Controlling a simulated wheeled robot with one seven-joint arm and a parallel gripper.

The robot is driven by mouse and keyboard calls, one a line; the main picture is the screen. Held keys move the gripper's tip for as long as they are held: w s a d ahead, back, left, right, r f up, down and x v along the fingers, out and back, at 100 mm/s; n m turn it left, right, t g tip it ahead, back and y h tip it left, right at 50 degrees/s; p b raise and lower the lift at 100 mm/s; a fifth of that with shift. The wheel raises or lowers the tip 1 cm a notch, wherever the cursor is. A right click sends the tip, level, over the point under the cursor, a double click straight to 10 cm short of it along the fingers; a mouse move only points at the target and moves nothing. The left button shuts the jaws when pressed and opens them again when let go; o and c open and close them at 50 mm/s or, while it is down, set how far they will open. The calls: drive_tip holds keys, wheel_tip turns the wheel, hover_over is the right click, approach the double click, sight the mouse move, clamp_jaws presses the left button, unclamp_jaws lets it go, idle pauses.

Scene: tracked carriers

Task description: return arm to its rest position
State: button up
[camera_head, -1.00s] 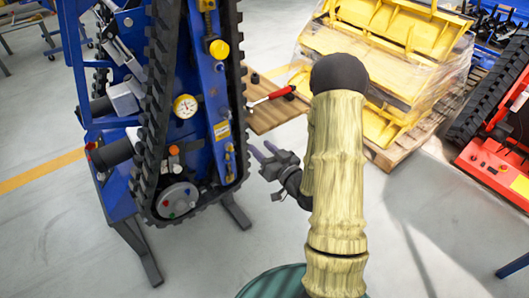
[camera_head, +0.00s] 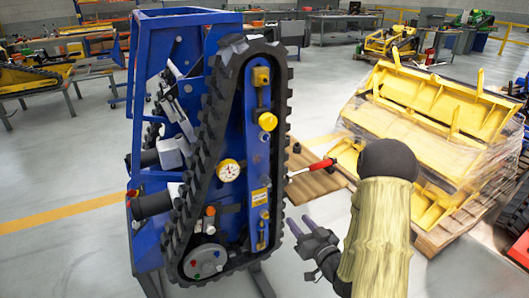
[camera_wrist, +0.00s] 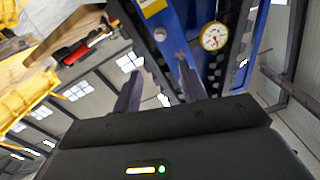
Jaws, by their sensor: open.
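My gripper (camera_head: 302,228) is in the lower middle of the head view, at the end of my bent arm. It is open and empty. Its two fingers point up and left toward the blue tracked carrier (camera_head: 176,35), apart from it. In the wrist view the two fingers (camera_wrist: 158,85) stand apart with nothing between them. Behind them show the carrier's blue side (camera_wrist: 174,30) and a white pressure gauge (camera_wrist: 213,36). The carrier has a black rubber track (camera_head: 215,140) and stands upright on a blue stand.
A wooden board (camera_head: 318,184) with a red-handled tool (camera_head: 312,168) lies just behind my gripper. Yellow wrapped parts (camera_head: 430,115) sit on a wooden pallet (camera_head: 447,232) at the right. Benches (camera_head: 345,27) and machines stand far back. Open grey floor lies at the left.

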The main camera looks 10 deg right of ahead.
drive_tip(key=s+a+r+g+h+p, duration=0.4)
drive_tip(key=s+r+g+p, duration=0.7)
drive_tip(key=s+r+g, duration=0.3)
drive_tip(key=s+h, duration=0.1)
drive_tip(key=s, duration=0.1)
drive_tip(key=shift+s+r+m+g+h+p, duration=0.25)
drive_tip(key=shift+s+m+g+h+p, duration=0.05)
drive_tip(key=shift+s+p, duration=0.1)
drive_tip(key=shift+a, duration=0.1)
idle(0.5)
